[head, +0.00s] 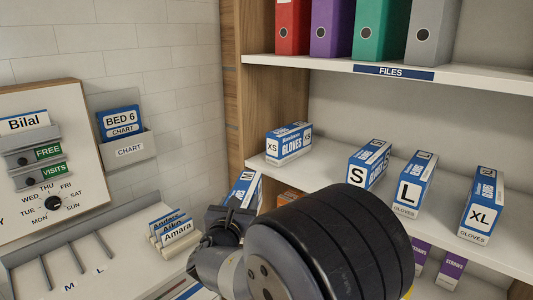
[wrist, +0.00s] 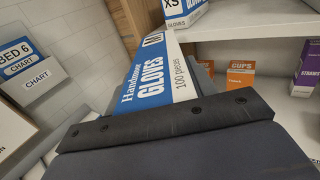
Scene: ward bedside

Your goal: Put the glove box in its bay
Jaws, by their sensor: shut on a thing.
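The glove box (head: 245,188), white and blue and marked M, is held in my gripper (head: 234,212). In the head view the box is tilted and partly hidden behind my arm, in front of the wooden shelf side. In the wrist view the box (wrist: 155,75) stretches away from the dark finger bar, its "Handinova GLOVES 100 pieces" face showing. My gripper is shut on it, below the level of the glove shelf (head: 325,175). That shelf carries glove boxes XS (head: 289,143), S (head: 368,163), L (head: 415,185) and XL (head: 477,205). The widest gap there is between XS and S.
Files (head: 380,28) stand on the shelf above. A chart holder (head: 128,150) and dial board (head: 50,165) are on the left wall. Name cards (head: 175,230) stand near my gripper.

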